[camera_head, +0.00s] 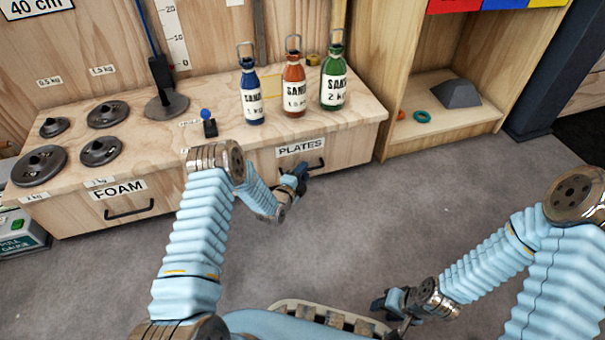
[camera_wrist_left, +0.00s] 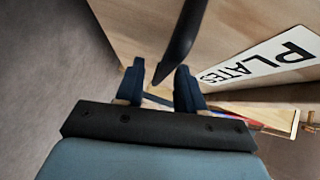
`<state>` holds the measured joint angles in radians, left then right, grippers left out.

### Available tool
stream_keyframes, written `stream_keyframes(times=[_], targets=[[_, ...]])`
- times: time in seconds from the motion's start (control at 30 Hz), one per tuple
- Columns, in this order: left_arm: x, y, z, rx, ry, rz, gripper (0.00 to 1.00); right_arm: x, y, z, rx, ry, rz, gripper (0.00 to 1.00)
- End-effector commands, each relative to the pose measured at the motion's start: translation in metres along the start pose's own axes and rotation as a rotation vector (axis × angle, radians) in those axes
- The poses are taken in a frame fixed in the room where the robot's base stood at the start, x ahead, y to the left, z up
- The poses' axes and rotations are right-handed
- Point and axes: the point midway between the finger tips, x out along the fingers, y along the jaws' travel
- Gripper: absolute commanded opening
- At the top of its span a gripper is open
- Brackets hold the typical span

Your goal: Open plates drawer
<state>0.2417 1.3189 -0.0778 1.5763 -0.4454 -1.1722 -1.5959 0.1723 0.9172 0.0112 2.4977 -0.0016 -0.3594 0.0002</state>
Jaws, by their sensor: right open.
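The plates drawer (camera_head: 262,161) is a pale wooden front with a white PLATES label (camera_head: 300,146) on the cabinet's right part. Its black handle (camera_head: 313,168) sits below the label. My left gripper (camera_head: 300,174) is at this handle. In the left wrist view, the handle (camera_wrist_left: 182,40) reaches down between my two dark blue fingers (camera_wrist_left: 160,75); I cannot tell whether they press on it. The label (camera_wrist_left: 262,60) shows upside down there. Whether the drawer stands slightly open is unclear. My right gripper (camera_head: 390,305) is open and empty, low and away from the cabinet.
Three sand bottles, blue (camera_head: 251,92), orange (camera_head: 294,85) and green (camera_head: 333,82), stand on the cabinet top above the drawer. Several dark weights (camera_head: 100,150) lie at left. The FOAM drawer (camera_head: 120,190) is beside it. Grey floor (camera_head: 370,230) in front is clear.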

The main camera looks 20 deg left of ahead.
Motion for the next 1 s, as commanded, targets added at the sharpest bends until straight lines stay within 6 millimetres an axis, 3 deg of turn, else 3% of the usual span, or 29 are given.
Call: stream_keyframes(times=[0.03, 0.23, 0.27, 0.67, 0.87, 1.0], targets=[[0.0, 0.0, 0.0, 0.0, 0.0, 0.0, 0.32, 0.0, 0.0, 0.0, 0.0, 0.0, 0.0, 0.43], [0.0, 0.0, 0.0, 0.0, 0.0, 0.0, 0.01, 0.0, 0.0, 0.0, 0.0, 0.0, 0.0, 0.43], [0.0, 0.0, 0.0, 0.0, 0.0, 0.0, 0.0, 0.0, 0.0, 0.0, 0.0, 0.0, 0.0, 0.43], [-0.003, 0.001, -0.002, 0.0, 0.0, 0.002, 0.0, -0.001, -0.001, 0.0, 0.0, 0.0, 0.0, 0.43], [-0.017, 0.004, -0.017, -0.001, 0.001, 0.004, 0.0, -0.008, -0.003, 0.0, 0.0, -0.001, 0.0, 0.43], [-0.037, 0.009, -0.037, -0.001, 0.002, 0.006, 0.0, -0.016, -0.006, 0.0, -0.001, -0.003, 0.0, 0.43]])
